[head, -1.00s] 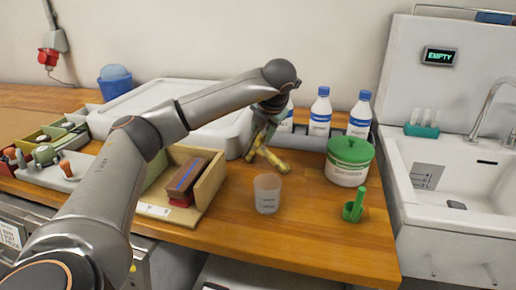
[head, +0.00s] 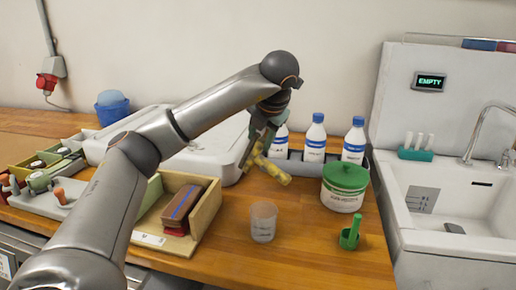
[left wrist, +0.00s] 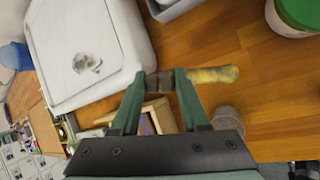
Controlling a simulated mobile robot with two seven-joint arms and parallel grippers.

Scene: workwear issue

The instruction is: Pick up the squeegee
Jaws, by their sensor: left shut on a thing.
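The squeegee (head: 273,170) shows as a short tool with a yellow handle, which also shows in the left wrist view (left wrist: 213,75). My left gripper (left wrist: 158,76) is shut on its dark grey part, with the yellow handle sticking out past one green finger. In the head view my left gripper (head: 254,152) holds it, seemingly above the wooden counter, in front of the white bottles. The fingers cover part of the tool, and its full shape is hard to make out. My right gripper is not in view.
A clear cup (head: 263,222) stands just in front of the held tool. A green-lidded tub (head: 343,190) and a green holder (head: 349,238) stand right of it. A wooden box (head: 208,212) and a white tray (head: 215,160) are on the left. A sink (head: 455,195) is at right.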

